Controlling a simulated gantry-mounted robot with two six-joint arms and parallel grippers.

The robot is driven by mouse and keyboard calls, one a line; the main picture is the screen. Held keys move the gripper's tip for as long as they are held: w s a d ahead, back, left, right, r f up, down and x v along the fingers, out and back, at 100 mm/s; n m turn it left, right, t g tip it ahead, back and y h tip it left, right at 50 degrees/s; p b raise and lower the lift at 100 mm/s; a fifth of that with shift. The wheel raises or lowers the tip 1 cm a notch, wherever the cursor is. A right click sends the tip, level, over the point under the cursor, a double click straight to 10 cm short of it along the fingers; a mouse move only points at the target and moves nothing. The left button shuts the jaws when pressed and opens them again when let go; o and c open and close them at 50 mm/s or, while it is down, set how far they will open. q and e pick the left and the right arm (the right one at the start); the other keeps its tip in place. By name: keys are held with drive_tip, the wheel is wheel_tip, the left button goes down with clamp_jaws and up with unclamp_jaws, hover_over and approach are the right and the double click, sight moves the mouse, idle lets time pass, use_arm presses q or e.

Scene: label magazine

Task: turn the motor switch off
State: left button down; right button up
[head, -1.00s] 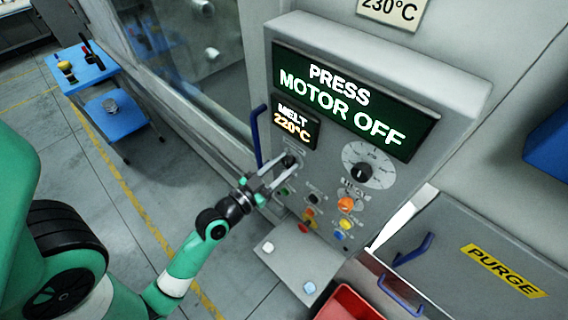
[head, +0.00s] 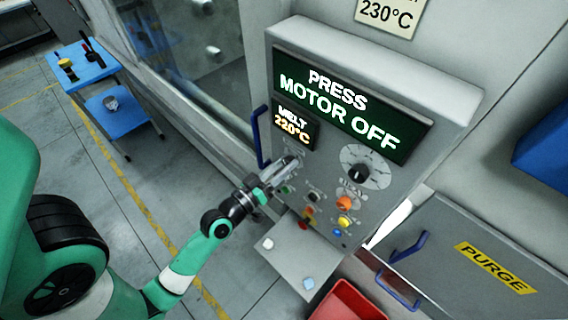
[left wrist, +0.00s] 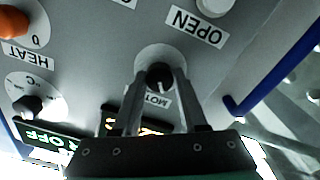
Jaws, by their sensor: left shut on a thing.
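The motor switch (left wrist: 160,75) is a black knob on a pale round plate, with a partly hidden label starting "MOT" beside it in the left wrist view. My left gripper (left wrist: 158,84) is shut on this knob, one finger on each side. In the head view my left gripper (head: 292,162) reaches the grey control panel just below the melt display, and its fingers hide the knob. The green display (head: 340,105) reads "PRESS MOTOR OFF". My right gripper is not in view.
The heat dial (head: 359,174), an orange knob (head: 344,203) and several small buttons sit close by on the panel. A blue handle (head: 260,137) stands left of the gripper. A red bin (head: 347,301) and a purge cover (head: 470,250) are lower right.

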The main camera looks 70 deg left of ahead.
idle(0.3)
use_arm(q)
drive_tip(key=shift+c, duration=2.2)
unclamp_jaws()
drive_tip(key=b+v, duration=0.5)
drive_tip(key=v, duration=0.6)
drive_tip(key=shift+s+d+b, duration=0.15)
drive_tip(key=shift+s+b, duration=0.15)
